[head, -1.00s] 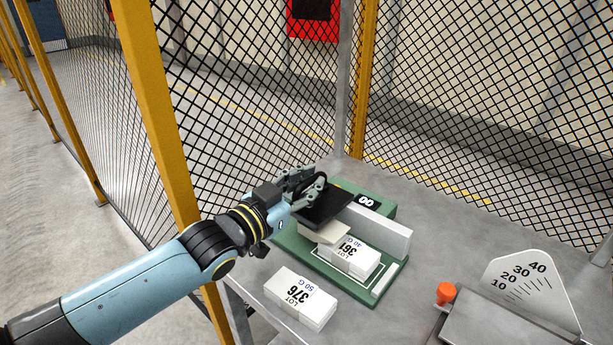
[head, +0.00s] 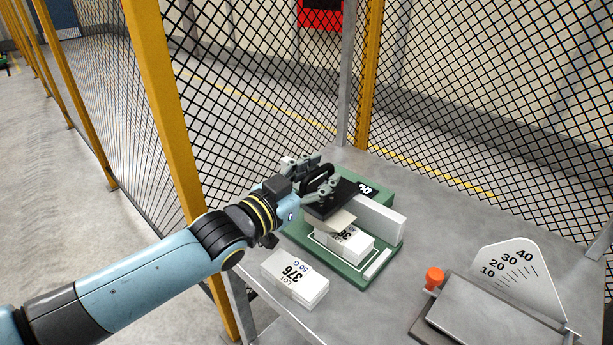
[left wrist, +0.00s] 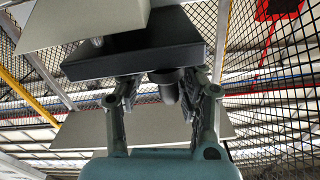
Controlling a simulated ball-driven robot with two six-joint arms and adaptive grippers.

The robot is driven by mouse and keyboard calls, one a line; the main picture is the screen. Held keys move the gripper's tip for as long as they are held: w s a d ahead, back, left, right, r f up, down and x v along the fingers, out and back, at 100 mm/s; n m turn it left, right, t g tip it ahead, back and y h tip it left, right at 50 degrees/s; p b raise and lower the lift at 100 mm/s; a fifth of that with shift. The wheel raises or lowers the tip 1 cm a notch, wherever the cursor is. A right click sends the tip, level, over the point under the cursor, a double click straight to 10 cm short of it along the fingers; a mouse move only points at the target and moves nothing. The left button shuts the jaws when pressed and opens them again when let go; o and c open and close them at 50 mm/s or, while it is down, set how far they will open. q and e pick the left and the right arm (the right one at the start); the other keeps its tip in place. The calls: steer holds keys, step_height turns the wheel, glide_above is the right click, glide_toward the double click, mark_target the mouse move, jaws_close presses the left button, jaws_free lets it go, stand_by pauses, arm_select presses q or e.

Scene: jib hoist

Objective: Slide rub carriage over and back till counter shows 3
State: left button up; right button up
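The black rub carriage (head: 337,203) sits on the green base (head: 378,262), with a pale sheet (head: 337,222) under its front edge. My left gripper (head: 320,187) has its fingers on both sides of the carriage's black loop handle and appears shut on it. In the left wrist view, the handle (left wrist: 166,88) shows between the fingers under the carriage (left wrist: 135,52). The counter (head: 365,187) is partly hidden by the carriage; a 0 shows at its right. A white block (head: 345,245) lies on the base, its label partly covered by the sheet. My right gripper is out of view.
A white block marked LOT 376, 50 G (head: 295,278) lies on the grey table left of the base. A scale plate (head: 518,272) and an orange knob (head: 434,277) stand at the right. Mesh fence and a yellow post (head: 165,110) border the table.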

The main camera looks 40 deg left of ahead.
arm_select(q)
steer(key=s+a, duration=0.1)
steer(key=s, duration=1)
steer(key=shift+s+f, duration=0.15)
steer(key=shift+s, duration=0.25)
